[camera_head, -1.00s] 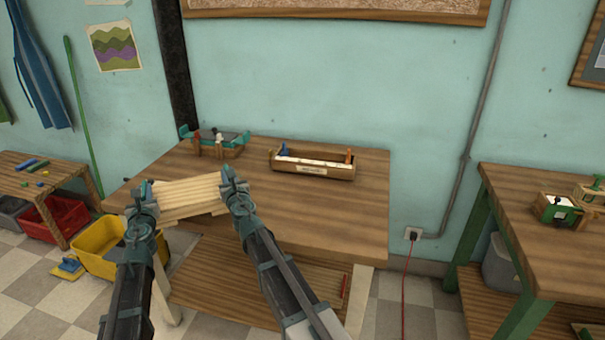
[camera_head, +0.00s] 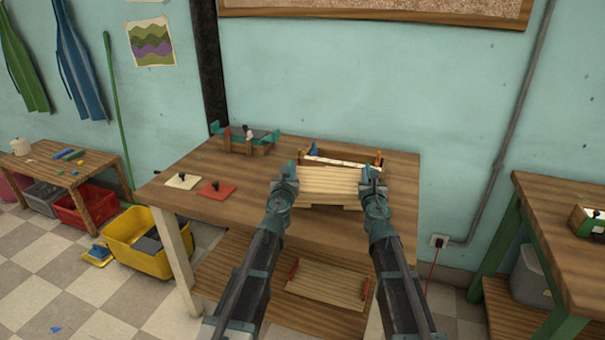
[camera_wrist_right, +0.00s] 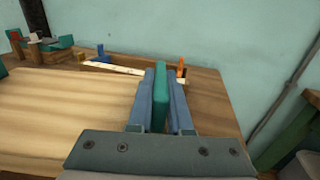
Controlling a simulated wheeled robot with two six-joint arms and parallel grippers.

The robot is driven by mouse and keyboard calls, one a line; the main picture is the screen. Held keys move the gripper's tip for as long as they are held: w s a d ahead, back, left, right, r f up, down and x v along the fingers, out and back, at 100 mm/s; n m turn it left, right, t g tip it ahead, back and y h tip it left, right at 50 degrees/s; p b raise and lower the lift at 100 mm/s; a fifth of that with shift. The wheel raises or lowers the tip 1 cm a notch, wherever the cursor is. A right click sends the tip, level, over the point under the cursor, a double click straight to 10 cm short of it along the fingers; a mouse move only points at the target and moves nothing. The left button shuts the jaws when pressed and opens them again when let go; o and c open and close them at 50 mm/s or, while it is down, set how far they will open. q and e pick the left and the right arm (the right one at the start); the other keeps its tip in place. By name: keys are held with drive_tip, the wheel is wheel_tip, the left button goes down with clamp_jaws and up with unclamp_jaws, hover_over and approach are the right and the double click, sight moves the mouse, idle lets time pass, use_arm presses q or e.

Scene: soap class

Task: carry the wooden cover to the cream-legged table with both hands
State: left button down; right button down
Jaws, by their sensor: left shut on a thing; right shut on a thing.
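The wooden cover (camera_head: 328,183) is a pale slatted board held level between my two grippers, over the cream-legged table (camera_head: 240,205). My left gripper (camera_head: 289,172) is shut on its left end and my right gripper (camera_head: 371,176) is shut on its right end. In the right wrist view the cover (camera_wrist_right: 70,115) fills the left side, and my right gripper (camera_wrist_right: 158,90) is closed around a teal piece at its edge. The cover hides part of the tabletop; I cannot tell whether it touches the table.
Behind the cover stands a wooden tray (camera_head: 343,161). A wooden box with teal ends (camera_head: 250,143) is at the back left. A white plate (camera_head: 182,181) and a red plate (camera_head: 216,190), each with a dark knob, lie on the left tabletop. A green-legged table (camera_head: 560,225) stands at the right.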

use_arm(q)
drive_tip(key=shift+f, duration=0.1)
use_arm(e)
drive_tip(key=shift+f, duration=0.1)
